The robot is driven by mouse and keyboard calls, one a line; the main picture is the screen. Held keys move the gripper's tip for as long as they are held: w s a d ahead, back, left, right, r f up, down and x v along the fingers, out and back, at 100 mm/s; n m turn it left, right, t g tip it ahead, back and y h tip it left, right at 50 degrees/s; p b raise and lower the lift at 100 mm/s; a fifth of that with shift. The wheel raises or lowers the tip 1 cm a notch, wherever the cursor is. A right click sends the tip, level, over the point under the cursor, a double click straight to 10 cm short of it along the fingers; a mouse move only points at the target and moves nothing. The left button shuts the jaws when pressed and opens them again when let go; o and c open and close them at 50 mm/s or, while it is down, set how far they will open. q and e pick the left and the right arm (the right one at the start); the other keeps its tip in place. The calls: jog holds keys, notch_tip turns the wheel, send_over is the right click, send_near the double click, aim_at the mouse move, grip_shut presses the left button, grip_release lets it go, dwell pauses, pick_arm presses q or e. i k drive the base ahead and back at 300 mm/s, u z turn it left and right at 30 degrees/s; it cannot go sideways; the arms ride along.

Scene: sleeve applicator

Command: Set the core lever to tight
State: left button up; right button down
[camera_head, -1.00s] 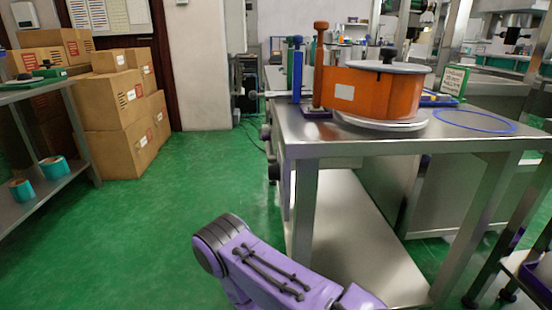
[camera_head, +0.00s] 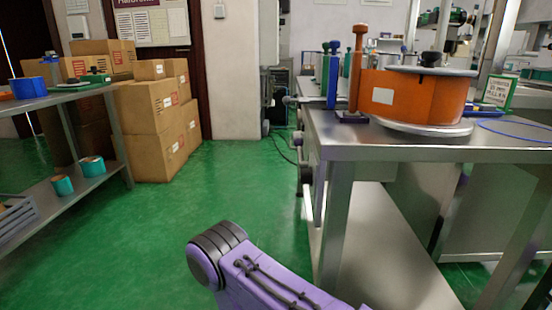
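On the steel bench (camera_head: 400,150) at the right stands a wide orange drum (camera_head: 415,97) with a pale label, between grey discs above and below. A black knob (camera_head: 431,59) sits on top of the drum. Upright posts with rounded tops stand at its left: a brown one (camera_head: 355,70) on a dark purple base, a blue one (camera_head: 332,75) and a green one (camera_head: 324,70). I cannot tell which of these parts is the core lever, or its setting. Neither gripper is in view; only a purple link of my arm shows at the bottom.
A blue ring (camera_head: 515,131) and a green-framed sign (camera_head: 498,91) are on the bench's right part. Stacked cardboard boxes (camera_head: 148,125) stand at the back left. A metal shelf (camera_head: 60,97) with teal rolls (camera_head: 92,166) is at the left. Green floor between is clear.

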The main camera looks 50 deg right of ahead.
aim_at(298, 143)
jog(key=u, duration=1)
jog(key=i, duration=1.55)
jog(key=z, duration=3)
